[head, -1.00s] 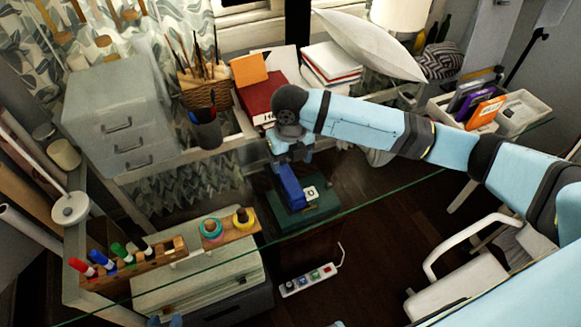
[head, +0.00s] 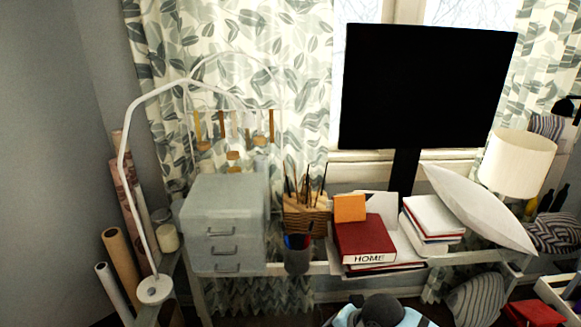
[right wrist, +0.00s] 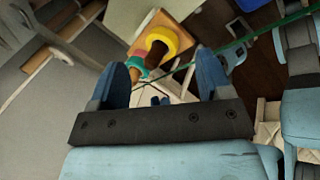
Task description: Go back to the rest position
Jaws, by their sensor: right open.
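My right gripper (right wrist: 162,80) shows in the right wrist view with its two blue fingers spread wide apart. Nothing is held between them. In the head view only a part of my arm with a dark joint shows at the bottom edge, and no fingers can be seen there. A small dark blue shape in the right wrist view, seen beyond the gap between the fingers, may be the tips of my left gripper. It is too small to tell whether they are open or shut.
A wooden board (right wrist: 178,27) with yellow and teal rings (right wrist: 162,40) lies beyond the right fingers. The desk holds a drawer box (head: 225,225), a pencil basket (head: 306,215), a red book (head: 365,240), a monitor (head: 425,90) and a pillow (head: 480,210).

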